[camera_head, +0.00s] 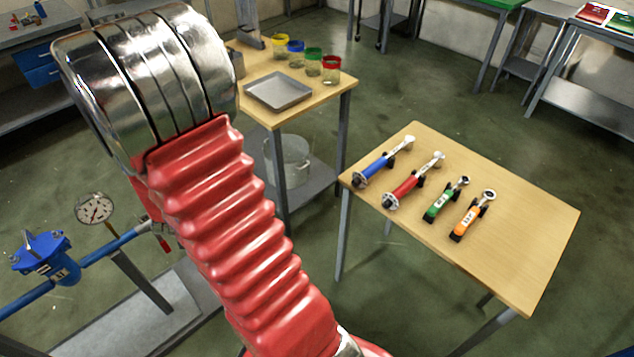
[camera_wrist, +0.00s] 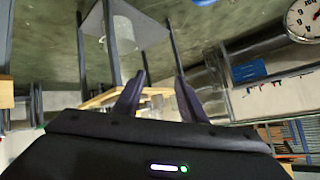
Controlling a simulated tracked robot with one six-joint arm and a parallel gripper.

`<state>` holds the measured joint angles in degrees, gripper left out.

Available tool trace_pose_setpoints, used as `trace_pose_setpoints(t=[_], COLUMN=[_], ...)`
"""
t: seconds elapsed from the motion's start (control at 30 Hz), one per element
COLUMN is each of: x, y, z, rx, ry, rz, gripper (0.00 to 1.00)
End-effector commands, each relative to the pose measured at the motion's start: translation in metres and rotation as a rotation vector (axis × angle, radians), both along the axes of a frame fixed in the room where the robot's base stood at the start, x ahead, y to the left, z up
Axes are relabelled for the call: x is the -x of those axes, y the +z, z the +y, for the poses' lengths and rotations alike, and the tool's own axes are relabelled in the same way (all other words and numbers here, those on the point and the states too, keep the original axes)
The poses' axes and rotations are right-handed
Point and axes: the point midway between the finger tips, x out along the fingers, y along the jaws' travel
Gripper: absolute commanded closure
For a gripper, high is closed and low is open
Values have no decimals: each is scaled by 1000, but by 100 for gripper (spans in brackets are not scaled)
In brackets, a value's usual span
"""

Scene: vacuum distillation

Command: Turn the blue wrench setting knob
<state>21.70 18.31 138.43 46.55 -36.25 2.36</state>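The blue wrench (camera_head: 375,168) lies on a wooden table at the right in the head view, the leftmost in a row of wrenches. Its blue handle points to the lower left and its silver head to the upper right. Its setting knob (camera_head: 360,180) appears at the lower left end of the handle; its markings are too small to read. My gripper (camera_wrist: 159,92) shows in the wrist view with its two dark fingers apart and nothing held between them. In the head view my gripper is not visible. I cannot make out the blue wrench in the wrist view.
Red (camera_head: 410,186), green (camera_head: 438,203) and orange (camera_head: 468,218) wrenches lie beside the blue one. A metal tray (camera_head: 278,91) and several colour-lidded jars stand on another table. A pressure gauge (camera_head: 95,208) and blue pipe fitting (camera_head: 45,257) are at left. The wrench table's right side is bare.

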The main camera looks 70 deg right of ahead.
Motion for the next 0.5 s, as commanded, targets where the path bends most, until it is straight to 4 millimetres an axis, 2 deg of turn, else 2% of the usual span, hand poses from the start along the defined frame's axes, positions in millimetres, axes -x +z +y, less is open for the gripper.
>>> trace_pose_setpoints(t=[0.03,0.2,0.37,0.5], x=[11,54,103,150], y=[-12,-41,-63,-77], z=[-14,-56,-87,-106], rx=[18,106,204,302], ry=[-51,-222,-374,-496], rz=[13,50,104,168], gripper=[62,62,62,62])
